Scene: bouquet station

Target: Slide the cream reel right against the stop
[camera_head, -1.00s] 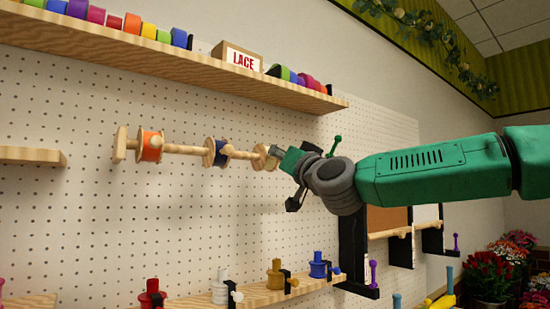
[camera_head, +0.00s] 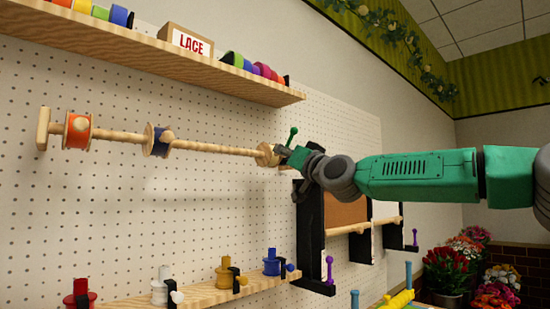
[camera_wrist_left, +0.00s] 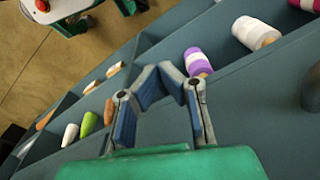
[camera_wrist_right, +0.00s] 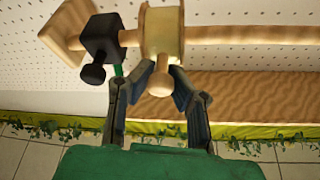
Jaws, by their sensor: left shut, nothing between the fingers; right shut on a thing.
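The cream reel (camera_head: 267,155) sits on a horizontal wooden rod (camera_head: 215,149) near its right end. In the right wrist view the cream reel (camera_wrist_right: 162,30) has a wooden knob (camera_wrist_right: 160,84) pointing down. My right gripper (camera_head: 286,153) is shut on that knob; its fingers also show in the right wrist view (camera_wrist_right: 160,76). The black stop (camera_wrist_right: 100,38) is on the rod beside the reel, with a short bare stretch of rod between them. The stop is hard to make out in the head view. My left gripper (camera_wrist_left: 160,74) is shut and empty, seen only in its wrist view.
A blue reel (camera_head: 158,141) and an orange reel (camera_head: 77,131) sit farther left on the rod. A shelf (camera_head: 160,57) runs above; a lower shelf (camera_head: 200,293) holds several spools. A black frame (camera_head: 311,232) stands below my right arm. Bins with spools (camera_wrist_left: 256,33) lie below my left gripper.

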